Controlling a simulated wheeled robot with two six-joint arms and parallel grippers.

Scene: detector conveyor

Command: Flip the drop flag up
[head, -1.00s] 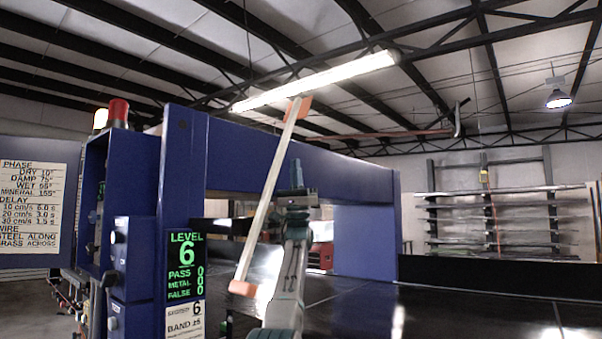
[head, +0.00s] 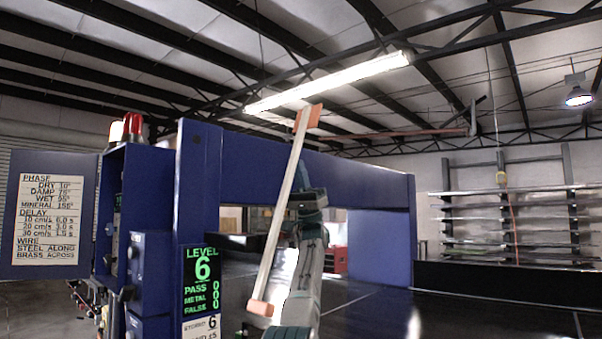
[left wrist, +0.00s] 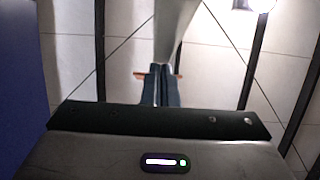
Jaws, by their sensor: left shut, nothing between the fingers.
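The drop flag appears as a long pale bar (head: 281,215) with an orange piece at its top and another at its foot. It stands nearly upright in the head view, its top leaning right. My left gripper (head: 303,172) is shut and points up, just right of the bar's upper half. In the left wrist view the shut fingers (left wrist: 162,85) lie in front of an orange piece (left wrist: 141,75) and the pale bar (left wrist: 177,30). I cannot tell whether they touch. My right gripper is not in view.
A blue detector frame (head: 360,178) spans behind the bar. A green display (head: 202,280) reads LEVEL 6. A settings board (head: 50,215) is at the left. The dark belt (head: 380,310) runs under the frame. Shelves (head: 510,220) stand at the back right.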

